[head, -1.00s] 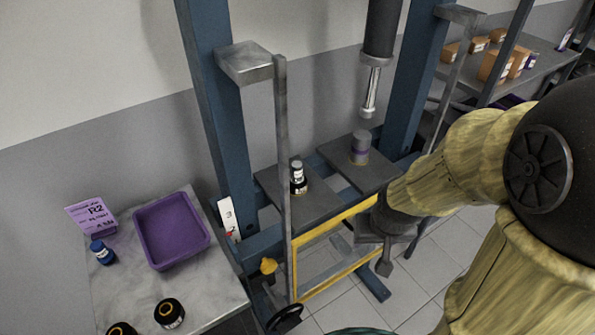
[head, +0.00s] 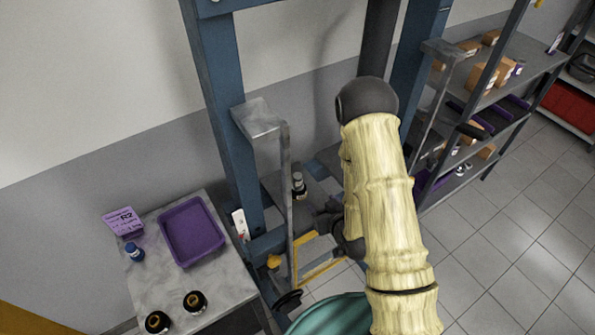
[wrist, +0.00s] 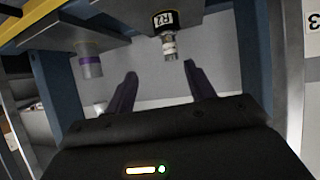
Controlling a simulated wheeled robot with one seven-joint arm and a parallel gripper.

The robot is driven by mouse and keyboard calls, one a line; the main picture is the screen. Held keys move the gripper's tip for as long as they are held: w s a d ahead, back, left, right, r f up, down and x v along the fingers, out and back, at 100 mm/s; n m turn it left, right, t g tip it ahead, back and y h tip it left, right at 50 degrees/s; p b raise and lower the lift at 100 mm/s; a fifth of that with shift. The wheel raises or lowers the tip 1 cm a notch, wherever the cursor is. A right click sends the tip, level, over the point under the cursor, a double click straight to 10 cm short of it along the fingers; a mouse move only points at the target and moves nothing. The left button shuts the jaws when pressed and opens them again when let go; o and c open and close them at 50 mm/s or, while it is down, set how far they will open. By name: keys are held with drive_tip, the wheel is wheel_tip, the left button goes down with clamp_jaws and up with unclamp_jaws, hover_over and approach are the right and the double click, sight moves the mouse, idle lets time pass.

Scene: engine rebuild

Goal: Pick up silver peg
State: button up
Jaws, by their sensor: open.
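A small silver peg (head: 298,178) stands upright in a black holder (head: 299,191) on the left plate of the blue press. In the wrist view, where the scene appears upside down, the silver peg (wrist: 169,45) sticks out of the black holder (wrist: 163,21) with an R2 label. My gripper (wrist: 161,69) is open and empty, its two fingers spread on either side of the peg's line. The peg lies just beyond the fingertips, apart from them. In the head view my arm largely hides the gripper, and the fingers cannot be made out.
A grey cylinder with a purple band (wrist: 91,64) is on the other plate. The press frame (head: 220,110) and an upright grey bar (head: 287,200) stand close to the holder.

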sight(299, 181)
drive_tip(key=shift+s+a+r+t+y+p, duration=0.5)
drive_tip(key=shift+s+a+r+t+p, duration=0.1)
drive_tip(key=shift+s+r, duration=0.1)
drive_tip(key=shift+w, duration=0.15)
drive_tip(key=b+x, duration=0.4)
drive_tip(key=b, duration=0.4)
drive_tip(key=shift+f, duration=0.2)
drive_tip(key=b, duration=0.5)
drive_tip(key=shift+w+a+f, duration=0.15)
drive_tip(key=shift+w+f, duration=0.05)
drive_tip(key=shift+w, duration=0.1)
drive_tip(key=p+x, duration=0.1)
drive_tip(key=x, duration=0.5)
drive_tip(key=shift+w+a+r, duration=0.1)
drive_tip(key=shift+w+a, duration=0.05)
drive_tip(key=shift+w, duration=0.2)
drive_tip(key=shift+w+a+f, duration=0.15)
drive_tip(key=shift+w+f, duration=0.05)
